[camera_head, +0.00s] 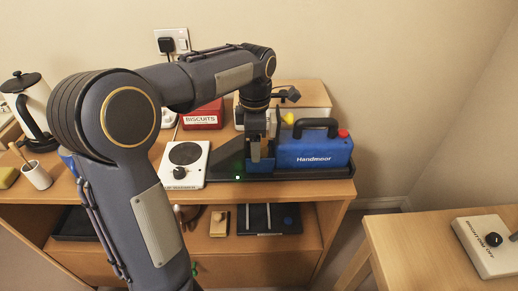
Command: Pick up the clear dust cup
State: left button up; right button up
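A blue hand vacuum (313,153) marked "Handmoor", with a black handle and a red button, lies on a black tray (300,176) on the desk top. A dark, see-through wedge-shaped piece (230,157) with a greenish tint is at its left end; it may be the clear dust cup, but I cannot tell for sure. My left gripper (254,152) points down just right of this wedge, in front of the vacuum's left end. It hides where the two meet. I cannot see whether its fingers are apart or touching anything. My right gripper is not in view.
A white hotplate-like device (184,165) stands left of the tray. A red biscuit tin (204,115) and a wooden box (300,95) are behind. A white jug (30,105) and cup (36,175) are at far left. Another table (420,245) is at right.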

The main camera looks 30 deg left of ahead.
pick_arm(q)
jog(key=c, duration=0.9)
